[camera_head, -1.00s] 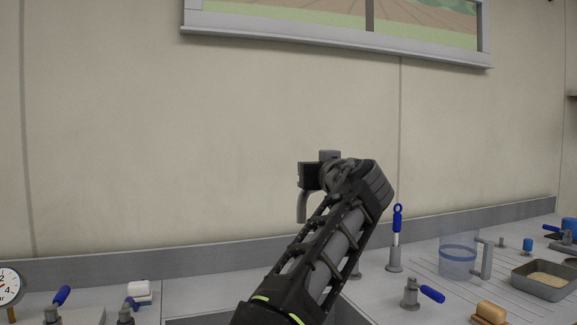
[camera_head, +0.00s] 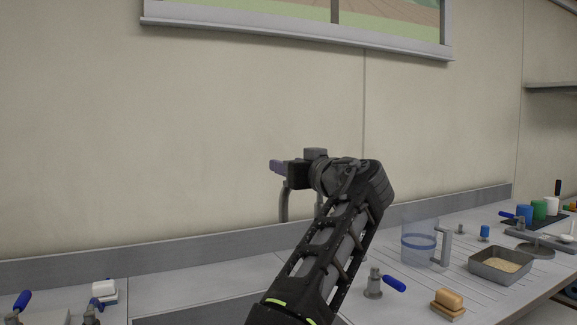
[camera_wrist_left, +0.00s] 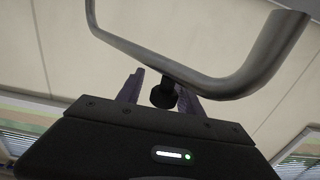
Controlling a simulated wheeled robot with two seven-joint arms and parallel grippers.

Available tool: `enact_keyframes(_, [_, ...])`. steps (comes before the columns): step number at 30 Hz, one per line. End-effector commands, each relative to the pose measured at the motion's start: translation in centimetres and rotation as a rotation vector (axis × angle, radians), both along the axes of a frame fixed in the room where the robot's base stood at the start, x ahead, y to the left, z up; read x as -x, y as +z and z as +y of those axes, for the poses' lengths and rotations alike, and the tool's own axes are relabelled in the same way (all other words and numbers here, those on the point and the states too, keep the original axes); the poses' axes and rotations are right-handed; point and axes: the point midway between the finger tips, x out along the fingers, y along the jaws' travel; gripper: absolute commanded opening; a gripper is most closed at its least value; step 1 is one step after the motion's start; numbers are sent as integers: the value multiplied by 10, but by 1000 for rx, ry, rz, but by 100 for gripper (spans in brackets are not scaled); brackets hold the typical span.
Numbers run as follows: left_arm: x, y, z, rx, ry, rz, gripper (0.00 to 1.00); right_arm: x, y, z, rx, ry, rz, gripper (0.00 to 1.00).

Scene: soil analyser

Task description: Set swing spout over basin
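My left gripper (camera_head: 296,162) is raised above the counter, its two fingers apart. The grey swing spout (camera_head: 284,203) is a bent tube; in the head view its end hangs down just below the gripper, and the rest is largely hidden by my arm. In the left wrist view the spout (camera_wrist_left: 235,80) curves across in front of the fingers (camera_wrist_left: 160,92). A dark round piece sits between the fingers; I cannot tell whether they touch it. The basin (camera_head: 205,312) is a dark recess at the bottom, partly cut off and covered by my arm. My right gripper is not in view.
A clear jug (camera_head: 418,243), a grey tray (camera_head: 500,265), a sponge-topped block (camera_head: 448,302) and a blue-handled tap (camera_head: 376,285) stand to the right. A white soap block (camera_head: 104,291) and blue-handled taps (camera_head: 20,303) are at left. The wall is behind.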

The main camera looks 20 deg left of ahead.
Motion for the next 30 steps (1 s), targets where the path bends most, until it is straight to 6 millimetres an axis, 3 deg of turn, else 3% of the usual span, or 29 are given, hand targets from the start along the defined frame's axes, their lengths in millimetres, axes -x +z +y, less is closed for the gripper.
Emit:
enact_keyframes(13, [5,0,-4,0,0,-1,50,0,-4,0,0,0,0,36])
enact_keyframes(24, [44,-2,-43,0,-2,-1,50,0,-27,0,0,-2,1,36])
enact_keyframes(30, [55,0,-54,0,1,0,50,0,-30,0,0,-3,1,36])
